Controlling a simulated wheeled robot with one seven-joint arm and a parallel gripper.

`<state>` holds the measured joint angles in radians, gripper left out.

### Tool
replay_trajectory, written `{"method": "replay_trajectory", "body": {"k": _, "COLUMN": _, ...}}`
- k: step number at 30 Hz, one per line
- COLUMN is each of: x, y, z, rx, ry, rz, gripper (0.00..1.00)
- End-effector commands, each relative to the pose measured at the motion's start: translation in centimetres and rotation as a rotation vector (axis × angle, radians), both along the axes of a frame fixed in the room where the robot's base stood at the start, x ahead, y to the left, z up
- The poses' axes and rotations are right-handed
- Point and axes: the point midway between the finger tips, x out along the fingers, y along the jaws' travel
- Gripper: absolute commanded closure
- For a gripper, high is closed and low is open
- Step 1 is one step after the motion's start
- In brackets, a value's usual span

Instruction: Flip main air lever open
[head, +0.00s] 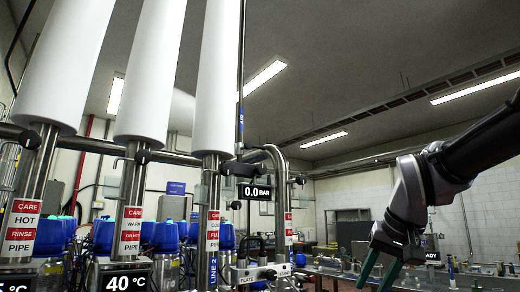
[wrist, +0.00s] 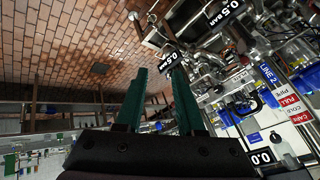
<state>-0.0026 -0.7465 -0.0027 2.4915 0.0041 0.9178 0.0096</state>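I cannot pick out the main air lever with certainty in either view. In the head view a thin upright pipe with a blue label (head: 240,118) runs down to dark fittings beside a black display reading 0.0 BAR (head: 254,192). My gripper (head: 378,274) is at the lower right of the head view, pointing down, well to the right of these pipes. In the wrist view my gripper's two green fingers (wrist: 160,75) stand apart with nothing between them, so it is open. The wrist view is tilted and shows valves and pipes (wrist: 215,70) beyond the fingers on the right.
Steel pipes with red-and-white labels (head: 130,232) and white upper sleeves (head: 152,70) fill the left of the head view. Blue-capped valves (head: 168,236) stand behind them. Another display reads 40 °C (head: 125,281). Brick-red floor tiles (wrist: 75,50) show clear in the wrist view.

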Motion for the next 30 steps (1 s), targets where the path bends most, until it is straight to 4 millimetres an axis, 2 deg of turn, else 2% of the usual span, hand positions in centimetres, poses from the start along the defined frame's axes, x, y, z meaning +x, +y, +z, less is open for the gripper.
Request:
{"method": "replay_trajectory", "body": {"k": 1, "x": 0.5, "y": 0.3, "z": 0.6, "rx": 0.028, "ry": -0.006, "rz": -0.012, "gripper": 0.86}}
{"method": "replay_trajectory", "body": {"k": 2, "x": 1.0, "y": 0.6, "z": 1.1, "rx": 0.055, "ry": -0.01, "rz": -0.026, "gripper": 0.97}}
{"method": "replay_trajectory", "body": {"k": 5, "x": 3.6, "y": 2.1, "z": 4.2, "rx": 0.216, "ry": -0.028, "rz": -0.105, "gripper": 1.0}}
{"method": "replay_trajectory", "body": {"k": 8, "x": 7.6, "y": 4.4, "z": 9.1, "rx": 0.474, "ry": -0.034, "rz": -0.228, "gripper": 1.0}}
{"method": "replay_trajectory", "body": {"k": 15, "x": 18.6, "y": 9.3, "z": 22.8, "rx": 1.221, "ry": 0.078, "rz": -0.555, "gripper": 1.0}}
{"method": "replay_trajectory", "body": {"k": 18, "x": 22.7, "y": 10.9, "z": 27.8, "rx": 1.514, "ry": 0.181, "rz": -0.67, "gripper": 1.0}}
{"method": "replay_trajectory", "body": {"k": 21, "x": 26.0, "y": 12.3, "z": 31.8, "rx": 1.761, "ry": 0.299, "rz": -0.76, "gripper": 1.0}}
{"method": "replay_trajectory", "body": {"k": 25, "x": 28.9, "y": 13.5, "z": 35.2, "rx": 1.988, "ry": 0.439, "rz": -0.839, "gripper": 1.0}}
{"method": "replay_trajectory", "body": {"k": 30, "x": 30.6, "y": 14.3, "z": 37.3, "rx": 2.132, "ry": 0.547, "rz": -0.885, "gripper": 1.0}}
